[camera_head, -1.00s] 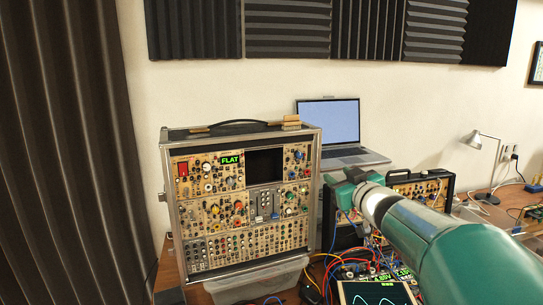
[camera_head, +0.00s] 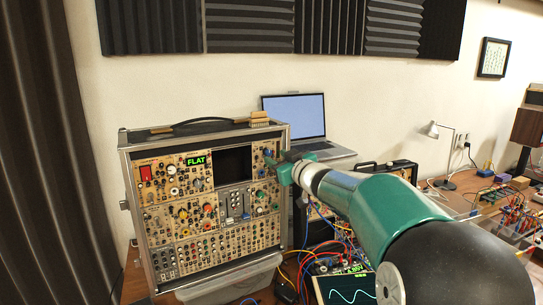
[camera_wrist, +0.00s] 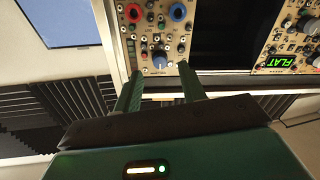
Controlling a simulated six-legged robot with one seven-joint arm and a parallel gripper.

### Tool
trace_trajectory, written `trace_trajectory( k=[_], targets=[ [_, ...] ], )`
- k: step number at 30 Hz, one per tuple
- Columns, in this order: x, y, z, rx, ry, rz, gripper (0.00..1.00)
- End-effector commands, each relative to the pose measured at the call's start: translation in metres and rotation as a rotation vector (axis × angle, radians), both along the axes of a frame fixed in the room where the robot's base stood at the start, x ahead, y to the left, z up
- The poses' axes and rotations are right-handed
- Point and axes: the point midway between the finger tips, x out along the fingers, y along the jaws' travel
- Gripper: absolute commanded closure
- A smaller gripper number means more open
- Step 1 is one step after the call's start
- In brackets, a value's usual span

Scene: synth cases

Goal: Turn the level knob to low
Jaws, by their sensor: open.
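The modular synth case (camera_head: 208,208) stands on the desk, its tan panels full of knobs and jacks. My gripper (camera_head: 274,163) is at the upper right of its front. In the wrist view, which is upside down, the two green fingers of my gripper (camera_wrist: 160,72) are open. A blue knob with a pale face (camera_wrist: 159,61) shows between the fingertips; I cannot tell whether they touch it. I cannot read any label, so I cannot tell which knob is the level knob. A green display (camera_head: 196,161) reads FLAT; it also shows in the wrist view (camera_wrist: 281,61).
A red knob (camera_wrist: 177,12) and another blue knob (camera_wrist: 133,12) sit on the same panel. A laptop (camera_head: 296,120) stands behind the case. A second, smaller case (camera_head: 400,170) and tangled cables (camera_head: 318,235) are to the right. A clear plastic bin (camera_head: 225,283) is under the synth case.

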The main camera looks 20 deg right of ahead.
Motion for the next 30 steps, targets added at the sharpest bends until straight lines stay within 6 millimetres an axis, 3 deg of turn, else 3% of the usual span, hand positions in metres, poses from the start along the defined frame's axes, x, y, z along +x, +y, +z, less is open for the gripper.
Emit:
trace_trajectory(
  k=[3,7,17,24,30],
  targets=[
    [0.021,0.003,-0.001,0.002,0.0,0.0,0.59],
    [0.034,0.007,0.0,0.001,0.0,0.0,0.59],
    [0.039,0.007,0.0,0.0,0.0,-0.002,0.59],
    [0.039,0.007,0.0,0.0,0.0,-0.002,1.0],
    [0.039,0.007,0.0,-0.007,0.0,-0.001,1.0]
  ],
)
